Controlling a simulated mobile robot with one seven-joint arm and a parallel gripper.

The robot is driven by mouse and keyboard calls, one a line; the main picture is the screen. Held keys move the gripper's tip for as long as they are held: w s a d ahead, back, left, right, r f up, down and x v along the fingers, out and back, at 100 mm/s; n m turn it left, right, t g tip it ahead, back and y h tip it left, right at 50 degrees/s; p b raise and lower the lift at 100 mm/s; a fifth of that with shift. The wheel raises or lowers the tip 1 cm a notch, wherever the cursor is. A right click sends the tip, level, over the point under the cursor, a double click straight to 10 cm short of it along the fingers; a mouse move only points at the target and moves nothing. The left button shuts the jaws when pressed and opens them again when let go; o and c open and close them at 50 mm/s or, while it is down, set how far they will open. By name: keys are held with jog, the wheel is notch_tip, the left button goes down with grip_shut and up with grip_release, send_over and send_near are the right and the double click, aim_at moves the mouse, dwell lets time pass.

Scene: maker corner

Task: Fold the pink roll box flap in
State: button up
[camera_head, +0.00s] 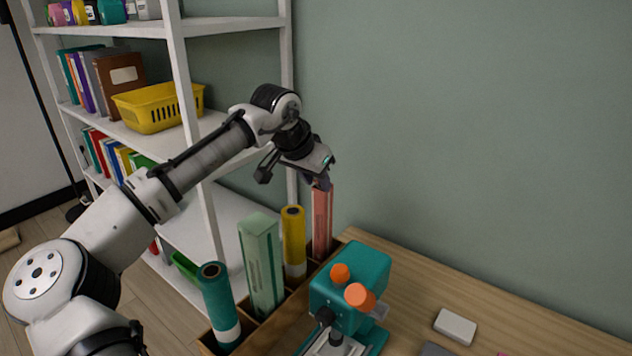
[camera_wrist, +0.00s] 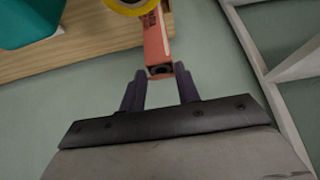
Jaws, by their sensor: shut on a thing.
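The pink roll box (camera_head: 322,222) is a tall, narrow carton standing upright at the back end of the wooden rack. My gripper (camera_head: 318,181) is at its top, pointing down. In the wrist view the box (camera_wrist: 155,38) shows its upper end between my two dark fingers (camera_wrist: 161,74), with a dark opening at the end. The fingers are shut on the upper end of the box. In the head view the fingers hide the box's top.
The wooden rack (camera_head: 283,318) also holds a yellow roll (camera_head: 294,245), a green box (camera_head: 261,265) and a teal roll (camera_head: 220,305). A teal microscope (camera_head: 362,270) stands close on the right. A white block (camera_head: 455,327) lies on the table. White shelves (camera_head: 205,205) are at left.

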jog(key=o, duration=1)
jog(key=b+v, duration=0.1)
jog(key=v, duration=1.2)
jog(key=shift+s+r+b, duration=0.25)
jog(key=shift+r+b, duration=0.05)
jog(key=shift+b, duration=0.05)
jog(key=shift+a, duration=0.1)
jog(key=shift+c, duration=0.2)
